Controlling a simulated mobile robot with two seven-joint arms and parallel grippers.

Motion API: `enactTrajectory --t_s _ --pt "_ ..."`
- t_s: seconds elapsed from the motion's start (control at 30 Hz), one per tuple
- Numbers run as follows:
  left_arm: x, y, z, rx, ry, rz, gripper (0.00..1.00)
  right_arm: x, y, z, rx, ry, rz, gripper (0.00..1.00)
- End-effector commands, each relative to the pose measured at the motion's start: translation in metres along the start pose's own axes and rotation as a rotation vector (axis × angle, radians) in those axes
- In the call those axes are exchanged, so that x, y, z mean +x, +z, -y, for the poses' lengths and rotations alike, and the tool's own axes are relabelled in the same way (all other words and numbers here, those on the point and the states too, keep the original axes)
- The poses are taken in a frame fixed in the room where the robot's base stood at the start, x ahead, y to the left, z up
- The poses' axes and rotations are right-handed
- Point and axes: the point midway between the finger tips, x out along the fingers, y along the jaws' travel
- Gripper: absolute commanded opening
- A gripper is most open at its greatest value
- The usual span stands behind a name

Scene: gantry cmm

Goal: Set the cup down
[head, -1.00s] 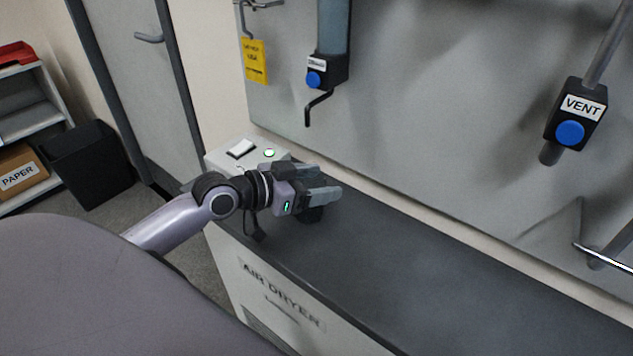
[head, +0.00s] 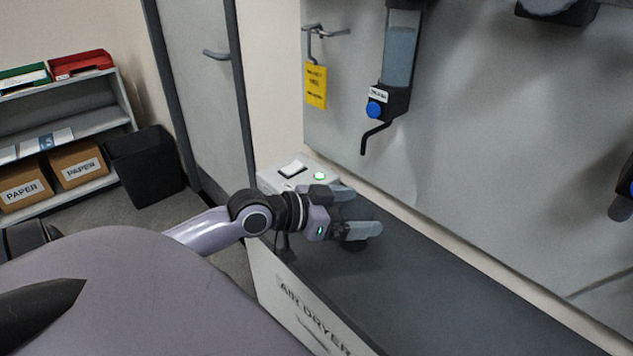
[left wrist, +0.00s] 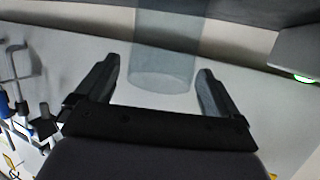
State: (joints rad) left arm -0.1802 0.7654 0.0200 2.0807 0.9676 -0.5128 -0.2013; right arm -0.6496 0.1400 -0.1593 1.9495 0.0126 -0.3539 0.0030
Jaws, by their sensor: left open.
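My left gripper (head: 362,212) is open above the dark top of the air dryer cabinet (head: 400,290), near its left end. In the left wrist view a clear, bluish cylinder, which looks like the cup (left wrist: 162,55), stands between and beyond the two spread fingers (left wrist: 160,85). A gap shows on each side of it, so the fingers do not clamp it. In the head view I cannot make out the cup against the dark top. Whether its base rests on the surface is not clear. My right gripper is not in view.
A switch (head: 292,169) and a lit green lamp (head: 320,176) sit on the cabinet's left end. A dispenser (head: 398,60) with a blue button and a yellow tag (head: 316,85) hang on the wall panel behind. The dark top to the right is clear.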

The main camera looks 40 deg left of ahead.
Motion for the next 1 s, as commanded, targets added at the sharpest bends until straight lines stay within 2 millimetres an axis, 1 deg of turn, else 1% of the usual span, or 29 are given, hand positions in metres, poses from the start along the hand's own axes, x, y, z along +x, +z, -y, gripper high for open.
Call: enactTrajectory --t_s 0.03,0.1,0.4,0.8,1.0 --pt "-0.007 0.001 -0.001 0.004 0.002 0.005 0.96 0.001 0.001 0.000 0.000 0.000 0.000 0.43" --pt "-0.015 0.002 0.000 0.002 0.000 0.004 0.96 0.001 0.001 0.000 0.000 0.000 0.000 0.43" --pt "-0.046 0.002 0.000 -0.001 0.001 0.004 0.96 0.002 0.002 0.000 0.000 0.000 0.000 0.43" --pt "-0.080 0.002 0.000 -0.001 0.001 0.004 0.96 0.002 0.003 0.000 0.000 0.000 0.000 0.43" --pt "-0.090 0.001 0.000 0.000 0.002 0.003 0.96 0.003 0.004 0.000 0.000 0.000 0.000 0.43"
